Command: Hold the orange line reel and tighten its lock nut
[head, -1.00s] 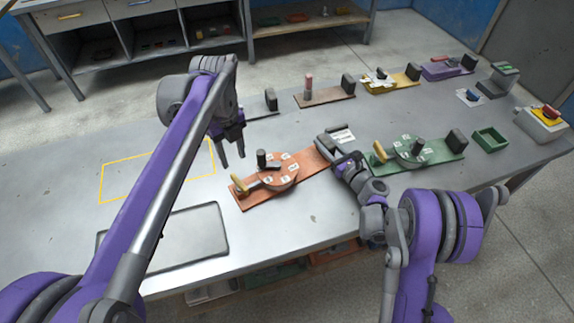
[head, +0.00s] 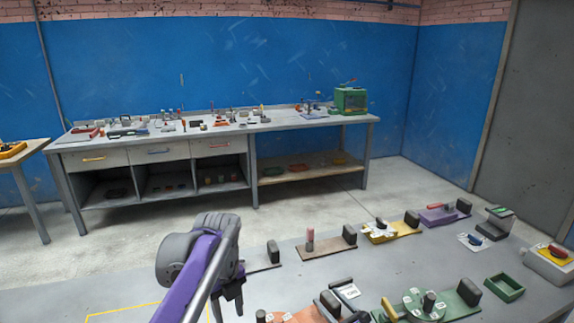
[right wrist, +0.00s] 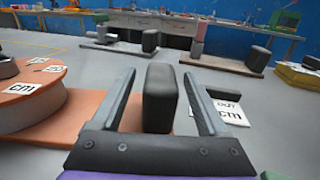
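The orange line reel (right wrist: 30,98) is at the left of the right wrist view, a round disc with white labels on an orange board. In the head view only the far strip of the reel (head: 300,315) shows at the bottom edge. A dark knob (right wrist: 8,68) on its disc is cut off; I cannot tell whether it is the lock nut. My right gripper (right wrist: 163,85) is open, its fingers on either side of the board's dark upright block (right wrist: 158,98), with gaps visible. My left gripper (head: 229,308) is open and empty, left of the reel, its tips near the lower edge.
A green reel (head: 425,305) stands to the right, with a green tray (head: 504,288) beyond it. A white card (head: 347,291) lies behind the right gripper. Boards with blocks line the far side of the table. A cluttered workbench (head: 225,128) stands at the back wall.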

